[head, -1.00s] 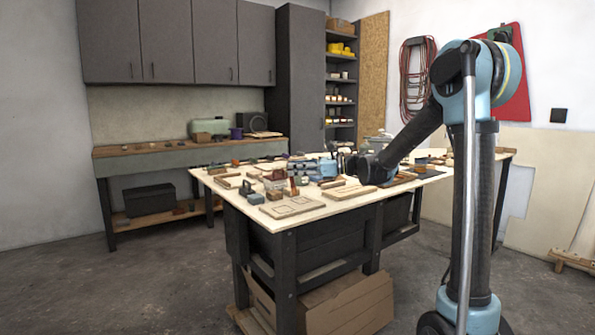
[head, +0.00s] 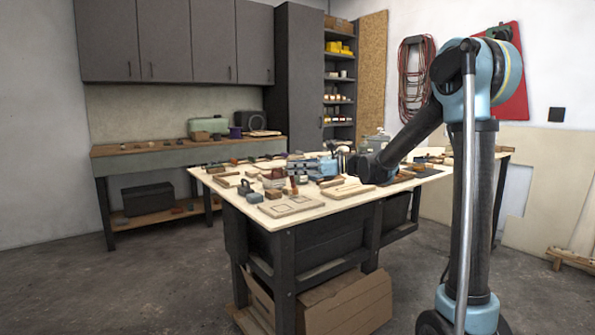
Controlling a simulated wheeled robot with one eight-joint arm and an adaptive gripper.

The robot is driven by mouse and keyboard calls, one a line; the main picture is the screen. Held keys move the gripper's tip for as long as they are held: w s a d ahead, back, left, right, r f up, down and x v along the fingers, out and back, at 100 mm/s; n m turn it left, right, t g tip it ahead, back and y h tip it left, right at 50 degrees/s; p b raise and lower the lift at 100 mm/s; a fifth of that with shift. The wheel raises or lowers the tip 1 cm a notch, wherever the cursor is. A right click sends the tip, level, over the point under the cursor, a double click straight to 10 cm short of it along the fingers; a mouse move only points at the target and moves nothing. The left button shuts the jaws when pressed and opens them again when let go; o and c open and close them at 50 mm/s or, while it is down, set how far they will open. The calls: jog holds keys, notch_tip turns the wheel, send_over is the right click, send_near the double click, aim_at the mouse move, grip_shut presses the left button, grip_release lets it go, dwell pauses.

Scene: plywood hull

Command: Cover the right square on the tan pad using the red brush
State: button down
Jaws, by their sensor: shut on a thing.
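A tan pad (head: 291,206) with two outlined squares lies flat at the near left edge of the worktable; its right square shows bare. Another tan board (head: 347,190) lies to its right, just below my arm. My gripper (head: 345,160) is over the middle of the table, small and dark, at the end of my lowered arm. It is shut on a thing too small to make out. I cannot tell whether that is the red brush. A small upright reddish-brown handle (head: 293,185) stands just behind the first pad.
The worktable (head: 232,196) is crowded with small blocks and tools. A blue object (head: 328,167) stands beside my gripper. A grey pot (head: 377,140) stands behind my arm. A long bench (head: 160,156) lines the back wall. The floor at left is clear.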

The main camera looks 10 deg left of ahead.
jog(key=shift+f, duration=0.45)
dwell(0.4)
jog(key=shift+d, duration=0.1)
jog(key=shift+s+d+f, duration=0.1)
jog(key=shift+s+d, duration=0.6)
jog(key=shift+d, duration=0.1)
jog(key=shift+s+d, duration=0.1)
jog(key=shift+s+d, duration=0.7)
jog(key=shift+d, duration=0.05)
jog(key=shift+d, duration=0.1)
jog(key=shift+s+d, duration=0.65)
jog(key=shift+d, duration=0.05)
jog(key=shift+w+a, duration=0.1)
jog(key=shift+w, duration=0.05)
jog(key=shift+w+a, duration=0.75)
jog(key=shift+a, duration=0.1)
